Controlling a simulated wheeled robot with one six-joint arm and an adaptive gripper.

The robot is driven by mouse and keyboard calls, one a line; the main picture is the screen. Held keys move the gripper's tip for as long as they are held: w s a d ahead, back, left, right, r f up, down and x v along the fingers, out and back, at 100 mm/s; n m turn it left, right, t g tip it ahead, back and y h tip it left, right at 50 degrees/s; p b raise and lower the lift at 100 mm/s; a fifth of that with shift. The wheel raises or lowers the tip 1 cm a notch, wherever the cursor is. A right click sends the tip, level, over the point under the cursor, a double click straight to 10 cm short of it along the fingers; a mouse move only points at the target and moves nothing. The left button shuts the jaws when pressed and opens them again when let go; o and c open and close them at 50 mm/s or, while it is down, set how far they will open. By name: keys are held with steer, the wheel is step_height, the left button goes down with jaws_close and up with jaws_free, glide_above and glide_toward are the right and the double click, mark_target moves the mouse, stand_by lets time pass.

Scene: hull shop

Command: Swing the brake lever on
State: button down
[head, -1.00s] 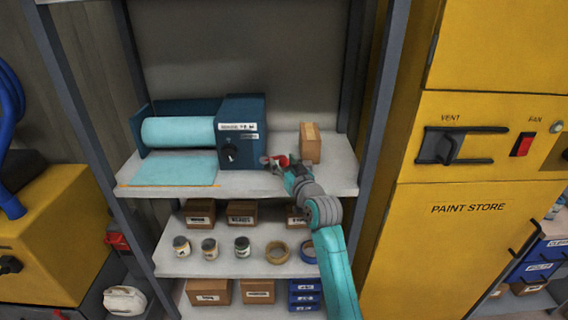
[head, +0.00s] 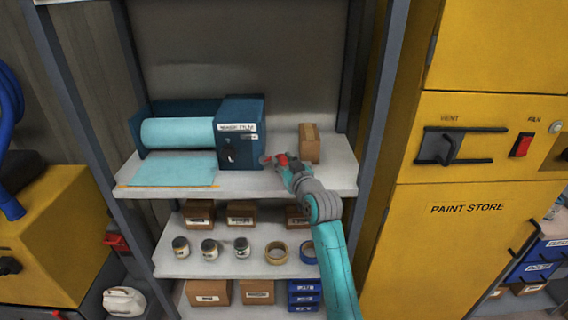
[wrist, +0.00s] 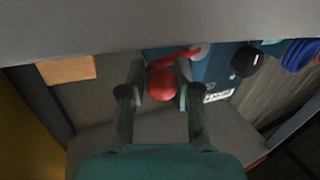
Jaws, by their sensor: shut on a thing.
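The brake lever is red with a round ball knob (wrist: 161,84), and its arm runs to a pale pivot on the blue film machine (wrist: 218,70). In the head view the machine's end housing (head: 240,130) stands on the upper shelf, with a pale teal roll (head: 178,131) to its left. My gripper (wrist: 159,82) has one finger on each side of the ball and is shut on it. In the head view my gripper (head: 274,161) is just right of the housing, and the lever is mostly hidden there.
A cardboard box (head: 309,143) stands close to the right of my gripper. The shelf posts (head: 383,80) rise at both sides. Jars, tape rolls and boxes fill the lower shelves. A yellow paint store cabinet (head: 470,250) stands at the right.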

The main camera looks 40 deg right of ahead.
steer(key=r+n, duration=0.1)
steer(key=a+n+g, duration=0.1)
steer(key=shift+w+r+n, duration=0.3)
steer(key=shift+r+n, duration=0.05)
steer(key=shift+n, duration=0.05)
steer(key=shift+w+a+r+n+g, duration=0.2)
steer(key=shift+r+n+g, duration=0.1)
steer(key=shift+n, duration=0.25)
steer(key=shift+w+a+r+n+g, duration=0.1)
steer(key=shift+a+r+n+g, duration=0.15)
steer(key=shift+n, duration=0.3)
steer(key=shift+w+a+r+n+g+h, duration=0.2)
steer(key=shift+a+n+g+h, duration=0.15)
steer(key=shift+n, duration=0.25)
steer(key=shift+w+a+r+n+g+h, duration=0.25)
steer(key=shift+n+g, duration=0.15)
steer(key=shift+n, duration=0.2)
steer(key=shift+w+a+n+g+h, duration=0.4)
steer(key=shift+a+n+g, duration=0.1)
steer(key=shift+n, duration=0.5)
steer(key=c, duration=0.9)
jaws_free()
steer(key=shift+a, duration=0.15)
steer(key=shift+o, duration=0.2)
steer(key=shift+r, duration=0.1)
